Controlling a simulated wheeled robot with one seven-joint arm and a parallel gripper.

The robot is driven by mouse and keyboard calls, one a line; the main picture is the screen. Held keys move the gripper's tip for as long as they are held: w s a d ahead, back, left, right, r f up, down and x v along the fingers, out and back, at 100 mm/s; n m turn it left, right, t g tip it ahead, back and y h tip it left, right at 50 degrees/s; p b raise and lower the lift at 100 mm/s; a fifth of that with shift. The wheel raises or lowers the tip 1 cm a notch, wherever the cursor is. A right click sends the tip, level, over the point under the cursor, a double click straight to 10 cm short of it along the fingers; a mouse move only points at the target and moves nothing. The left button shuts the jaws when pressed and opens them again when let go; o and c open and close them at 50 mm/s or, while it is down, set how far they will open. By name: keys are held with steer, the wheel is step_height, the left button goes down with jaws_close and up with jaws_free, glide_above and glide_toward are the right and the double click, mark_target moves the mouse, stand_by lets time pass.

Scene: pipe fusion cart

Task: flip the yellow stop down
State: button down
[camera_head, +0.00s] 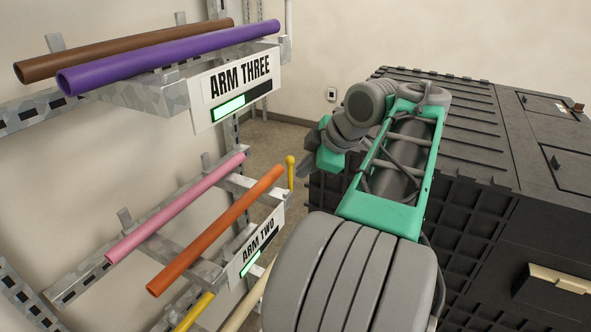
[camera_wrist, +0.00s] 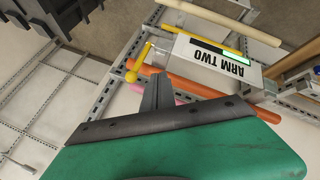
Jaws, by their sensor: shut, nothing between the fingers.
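The yellow stop (camera_head: 290,172) is a thin rod with a ball on top, standing upright at the end of the rack arm labelled ARM TWO (camera_head: 258,247). In the wrist view, the yellow stop (camera_wrist: 132,76) shows its ball just left of my fingertips, with its rod running up toward the label. My gripper (camera_head: 304,170) is shut and empty, close to the right of the stop in the head view. In the wrist view, my gripper (camera_wrist: 158,76) shows its fingers together. I cannot tell whether they touch the stop.
An orange pipe (camera_head: 215,230) and a pink pipe (camera_head: 175,208) lie on arm two. Above, arm three (camera_head: 240,88) carries a purple pipe (camera_head: 165,57) and a brown pipe (camera_head: 125,50). A large black case (camera_head: 470,200) stands at right, close to my arm.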

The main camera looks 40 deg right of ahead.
mark_target(290, 176)
steer(key=w+d+f+p, duration=0.1)
steer(key=w+d+f, duration=0.1)
steer(key=w, duration=0.4)
steer(key=shift+d+f, duration=0.2)
steer(key=shift+f, duration=0.65)
steer(key=shift+w+d, duration=0.1)
